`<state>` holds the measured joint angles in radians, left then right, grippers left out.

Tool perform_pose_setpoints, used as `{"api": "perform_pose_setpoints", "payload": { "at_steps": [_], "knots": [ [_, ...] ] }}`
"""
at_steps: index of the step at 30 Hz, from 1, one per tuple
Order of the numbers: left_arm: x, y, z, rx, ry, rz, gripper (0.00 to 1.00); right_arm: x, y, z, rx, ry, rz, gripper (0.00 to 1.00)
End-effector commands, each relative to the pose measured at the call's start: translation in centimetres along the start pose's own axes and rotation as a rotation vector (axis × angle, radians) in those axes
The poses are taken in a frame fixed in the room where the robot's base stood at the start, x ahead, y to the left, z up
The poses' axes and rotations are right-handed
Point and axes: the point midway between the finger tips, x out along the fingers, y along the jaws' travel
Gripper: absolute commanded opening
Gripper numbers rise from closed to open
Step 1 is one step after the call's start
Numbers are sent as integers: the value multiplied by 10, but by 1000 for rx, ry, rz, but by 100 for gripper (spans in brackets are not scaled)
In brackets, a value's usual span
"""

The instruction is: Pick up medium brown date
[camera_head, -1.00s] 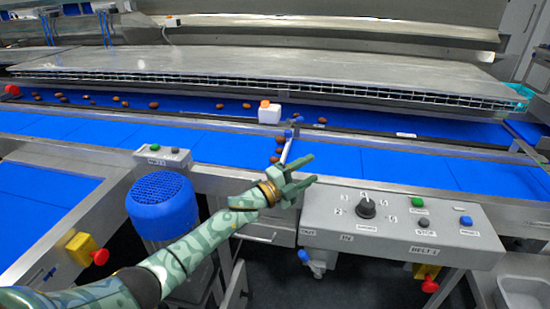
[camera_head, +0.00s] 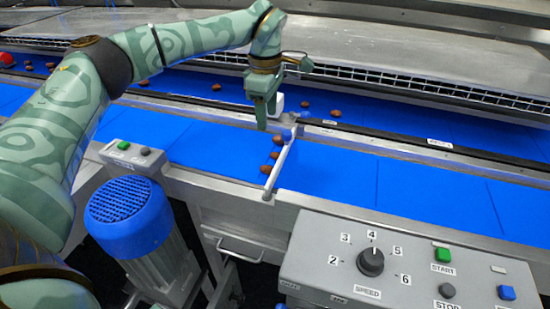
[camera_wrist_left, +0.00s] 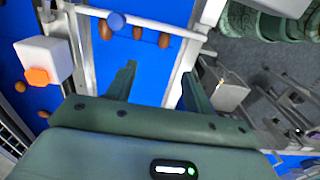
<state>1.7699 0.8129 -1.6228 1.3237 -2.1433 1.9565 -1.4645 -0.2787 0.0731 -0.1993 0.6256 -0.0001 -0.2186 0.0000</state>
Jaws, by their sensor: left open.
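Several brown dates lie on the blue belts. Three of them, a date (camera_head: 277,140), another date (camera_head: 273,155) and a third date (camera_head: 266,168), rest in a row beside the slanted metal bar (camera_head: 282,160) on the near belt. In the left wrist view these show as a darker date (camera_wrist_left: 105,30), a middle date (camera_wrist_left: 137,32) and a lighter brown date (camera_wrist_left: 164,41). I cannot tell surely which is the medium brown one. My left gripper (camera_head: 262,124) points down over the near belt, just left of the row. It is open and empty (camera_wrist_left: 158,76), apart from the dates.
A white box (camera_wrist_left: 45,58) with an orange knob stands beside the bar's far end. More dates (camera_head: 307,104) lie on the far belt. A blue motor (camera_head: 128,215) and a control box (camera_head: 400,265) stand in front. The near belt right of the bar is clear.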

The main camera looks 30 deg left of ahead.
Motion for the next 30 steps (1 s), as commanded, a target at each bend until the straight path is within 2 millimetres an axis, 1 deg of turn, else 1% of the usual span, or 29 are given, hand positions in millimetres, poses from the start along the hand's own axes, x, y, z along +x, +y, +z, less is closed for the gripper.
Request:
{"api": "perform_pose_setpoints", "payload": {
  "at_steps": [2,5,6,8,10,13,17,20,22,27,30],
  "knots": [
    [13,0,-4,-1,14,-6,52,4,-4,13,0,-20,-6,0],
    [39,0,-3,0,13,-9,52,10,-8,31,-2,-47,-12,0],
    [50,0,-3,0,12,-9,52,13,-8,36,-3,-56,-13,0],
    [66,0,-3,0,12,-11,52,17,-8,40,-4,-64,-13,0],
    [82,0,-3,-1,11,-10,52,22,-6,40,-5,-66,-11,0],
    [99,0,-2,0,10,-7,52,27,-3,36,-6,-60,-8,0],
    [109,0,-2,-1,9,-4,52,30,-2,30,-6,-50,-7,0],
    [114,-1,-3,-1,9,-4,52,31,-2,30,-6,-50,-7,0],
    [121,-3,-3,-1,9,-5,52,34,-3,31,-6,-53,-8,0],
    [151,-9,-3,0,9,-8,52,45,-4,37,-5,-63,-12,0],
    [163,-9,-3,-1,9,-6,52,49,-5,39,-5,-67,-13,0]
  ]
}}
